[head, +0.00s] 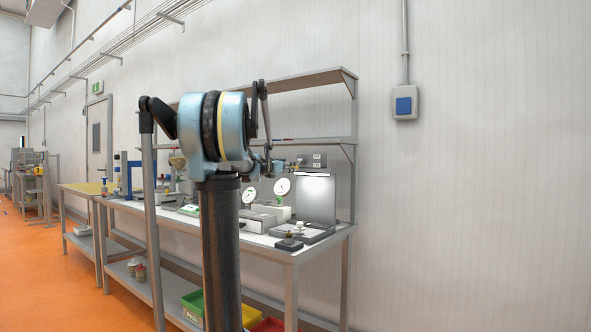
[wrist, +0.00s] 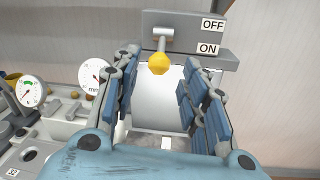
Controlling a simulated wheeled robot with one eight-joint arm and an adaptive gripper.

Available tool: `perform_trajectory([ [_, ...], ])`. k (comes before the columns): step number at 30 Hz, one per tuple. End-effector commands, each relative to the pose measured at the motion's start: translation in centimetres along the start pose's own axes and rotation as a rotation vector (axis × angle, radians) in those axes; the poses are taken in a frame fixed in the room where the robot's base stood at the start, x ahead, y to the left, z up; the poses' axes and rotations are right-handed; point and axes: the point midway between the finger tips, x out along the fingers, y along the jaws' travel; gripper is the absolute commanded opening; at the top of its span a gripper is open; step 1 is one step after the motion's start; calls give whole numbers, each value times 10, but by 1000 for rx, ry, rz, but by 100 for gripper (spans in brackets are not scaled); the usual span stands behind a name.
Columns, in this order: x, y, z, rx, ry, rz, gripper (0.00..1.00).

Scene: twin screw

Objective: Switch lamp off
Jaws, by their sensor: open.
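The lamp's grey switch box (wrist: 185,20) is at the top of the wrist view, with an OFF label (wrist: 212,25) above an ON label (wrist: 208,48). Its metal lever with a yellow tip (wrist: 159,64) hangs downward, nearer the ON level. In the head view the switch box (head: 316,160) sits above a backboard (head: 316,200) that is brightly lit near its top. My gripper (wrist: 166,66) is open, with blue-padded fingers on either side of the yellow tip; contact cannot be told. In the head view my arm partly hides the gripper.
The workbench (head: 295,253) stands against the white wall and carries round dial gauges (head: 282,186) and other devices left of the lamp. A shelf (head: 300,80) runs above it. A blue wall switch (head: 404,105) is to the right. Orange floor is open at left.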

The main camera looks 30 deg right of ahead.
Motion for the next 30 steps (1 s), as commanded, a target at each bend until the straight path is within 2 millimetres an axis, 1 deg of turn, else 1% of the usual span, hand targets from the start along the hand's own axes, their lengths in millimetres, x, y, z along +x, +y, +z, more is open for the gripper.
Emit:
perform_trajectory([
  [1, 10, -1, 0, 0, -1, -3, 40],
  [6, 37, -1, 0, 1, 0, -3, 40],
  [12, 67, -1, 0, 1, 0, -2, 40],
  [15, 79, -1, 0, 1, 0, -2, 40],
  [21, 92, 0, 0, 1, 0, 0, 40],
  [30, 94, 0, 0, 1, 0, 0, 40],
])
